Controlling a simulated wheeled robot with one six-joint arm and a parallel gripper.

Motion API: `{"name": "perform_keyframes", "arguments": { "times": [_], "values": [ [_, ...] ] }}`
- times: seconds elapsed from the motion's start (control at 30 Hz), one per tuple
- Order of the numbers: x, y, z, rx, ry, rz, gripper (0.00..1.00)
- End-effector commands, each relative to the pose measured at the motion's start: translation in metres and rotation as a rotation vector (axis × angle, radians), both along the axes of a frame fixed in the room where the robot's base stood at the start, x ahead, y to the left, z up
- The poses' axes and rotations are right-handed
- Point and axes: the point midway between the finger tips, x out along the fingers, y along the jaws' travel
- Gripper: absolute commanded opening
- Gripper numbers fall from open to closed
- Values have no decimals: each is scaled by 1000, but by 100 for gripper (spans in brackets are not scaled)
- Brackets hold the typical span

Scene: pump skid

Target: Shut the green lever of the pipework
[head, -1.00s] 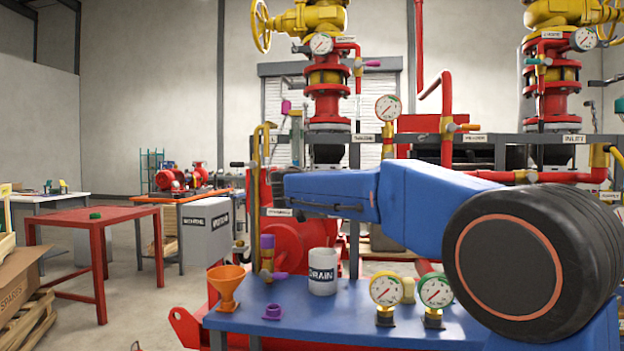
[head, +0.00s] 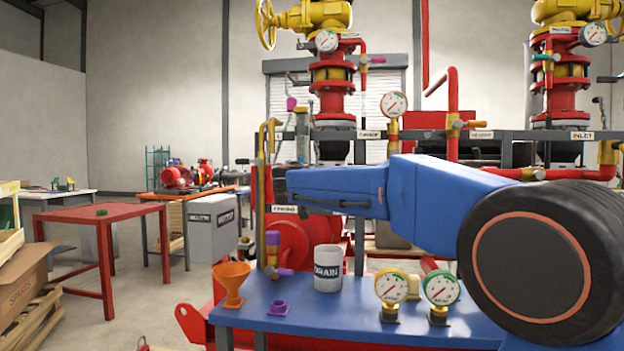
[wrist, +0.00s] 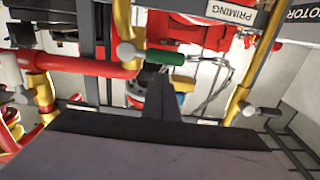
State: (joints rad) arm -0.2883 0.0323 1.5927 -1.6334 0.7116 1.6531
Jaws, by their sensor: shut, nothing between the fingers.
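The green lever (wrist: 165,57) shows in the wrist view beside an upright yellow pipe (wrist: 122,20), near the PRIMING label. It lies roughly crosswise in the picture, with a grey knob at its left end. My gripper (wrist: 158,80) is shut and empty, its tip just below the lever in the picture. I cannot tell whether they touch. In the head view my gripper (head: 281,185) points left, in front of the pipework frame above the PRIMING label. I cannot make out this lever there. Another green-handled lever (head: 546,57) sits high on the right column.
A red pipe (wrist: 85,66) runs left of the lever; a second yellow pipe (wrist: 238,105) stands right. Below my arm, a blue bench (head: 355,318) carries an orange funnel (head: 231,282), a DRAIN mug (head: 328,270) and two gauges. A red table (head: 95,214) stands left.

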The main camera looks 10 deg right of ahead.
Motion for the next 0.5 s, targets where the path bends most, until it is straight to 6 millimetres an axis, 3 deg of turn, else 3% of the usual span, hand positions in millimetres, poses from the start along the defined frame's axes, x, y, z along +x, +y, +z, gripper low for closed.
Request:
{"name": "perform_keyframes", "arguments": {
  "times": [0.5],
  "values": [
    [-39, 17, 0, 1, -1, 0, 0]
  ]
}}
